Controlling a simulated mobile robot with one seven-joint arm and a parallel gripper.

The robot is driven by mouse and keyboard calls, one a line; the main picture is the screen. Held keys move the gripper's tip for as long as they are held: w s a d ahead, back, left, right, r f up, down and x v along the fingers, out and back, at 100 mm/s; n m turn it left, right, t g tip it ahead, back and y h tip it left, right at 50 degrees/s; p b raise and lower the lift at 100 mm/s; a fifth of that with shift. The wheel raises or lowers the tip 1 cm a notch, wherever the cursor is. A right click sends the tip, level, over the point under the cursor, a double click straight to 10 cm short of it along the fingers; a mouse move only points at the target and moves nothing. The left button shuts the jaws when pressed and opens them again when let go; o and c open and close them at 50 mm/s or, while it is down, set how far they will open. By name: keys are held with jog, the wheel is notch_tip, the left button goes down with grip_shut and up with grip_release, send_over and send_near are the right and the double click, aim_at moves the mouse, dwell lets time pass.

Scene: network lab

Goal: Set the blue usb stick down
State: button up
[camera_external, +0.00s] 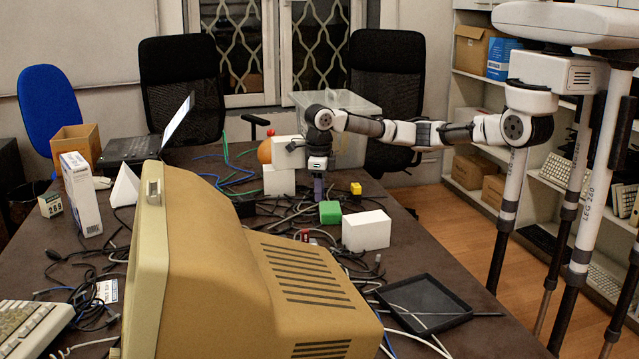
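My gripper (318,168) points down over the middle of the dark table, among the cables. A small bluish-purple piece, which looks like the blue usb stick (318,187), hangs upright at its fingertips. The gripper appears shut on it, though the fingers are small and dark here. The stick's lower end is close to the cables and the table top; I cannot tell whether it touches them.
A green block (330,212), a white box (366,231) and a yellow cube (355,188) stand right of the gripper. White blocks (279,181) stand just left. A black tray (424,304) lies front right. A large beige monitor (240,270) fills the front.

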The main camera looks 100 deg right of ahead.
jog(key=shift+r, duration=0.1)
notch_tip(320, 180, up, 12)
jog(key=shift+b, duration=0.45)
